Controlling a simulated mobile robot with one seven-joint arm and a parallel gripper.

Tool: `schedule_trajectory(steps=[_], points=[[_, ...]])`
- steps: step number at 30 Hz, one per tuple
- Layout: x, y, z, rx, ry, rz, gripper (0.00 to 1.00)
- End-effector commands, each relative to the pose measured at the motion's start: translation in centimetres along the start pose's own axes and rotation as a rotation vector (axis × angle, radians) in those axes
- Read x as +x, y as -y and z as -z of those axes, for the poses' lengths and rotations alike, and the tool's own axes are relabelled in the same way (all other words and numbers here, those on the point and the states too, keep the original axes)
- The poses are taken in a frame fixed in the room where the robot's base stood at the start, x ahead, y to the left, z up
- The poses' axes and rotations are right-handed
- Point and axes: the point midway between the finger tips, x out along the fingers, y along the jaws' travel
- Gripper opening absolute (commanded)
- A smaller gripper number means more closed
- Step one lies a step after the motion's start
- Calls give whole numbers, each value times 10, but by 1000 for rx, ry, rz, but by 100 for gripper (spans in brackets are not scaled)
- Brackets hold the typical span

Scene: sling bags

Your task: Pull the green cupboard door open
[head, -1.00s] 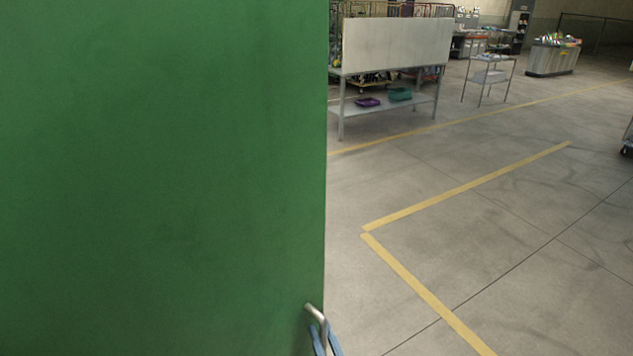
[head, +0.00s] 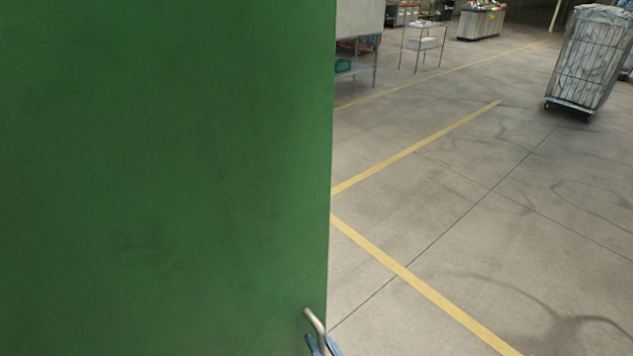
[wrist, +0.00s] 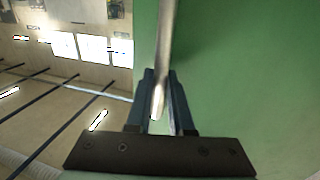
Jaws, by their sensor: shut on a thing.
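The green cupboard door (head: 165,170) fills the left half of the head view, its free edge upright near the middle. A metal bar handle (head: 314,320) sticks out near that edge, low in the view. My gripper (head: 322,346) is at the handle, mostly cut off by the bottom of the frame. In the wrist view the fingers of my gripper (wrist: 160,105) are shut on the handle (wrist: 166,45), one on each side. The green door (wrist: 240,75) is behind them. The rest of the cupboard is hidden.
Open concrete floor (head: 470,220) with yellow lines lies right of the door. A wire cage trolley (head: 590,60) stands at the far right. A metal table (head: 358,70) and a small rack (head: 422,45) stand at the back.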

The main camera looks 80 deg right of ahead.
Motion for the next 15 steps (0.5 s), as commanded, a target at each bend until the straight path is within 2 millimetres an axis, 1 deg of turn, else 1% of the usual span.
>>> schedule_trajectory(steps=[9,10,11,12,15], points=[[0,0,0,0,0,0,0],[0,0,0,0,0,0,25],[0,0,0,0,0,0,30],[0,0,0,0,0,0,32],[0,0,0,0,0,0,32]])
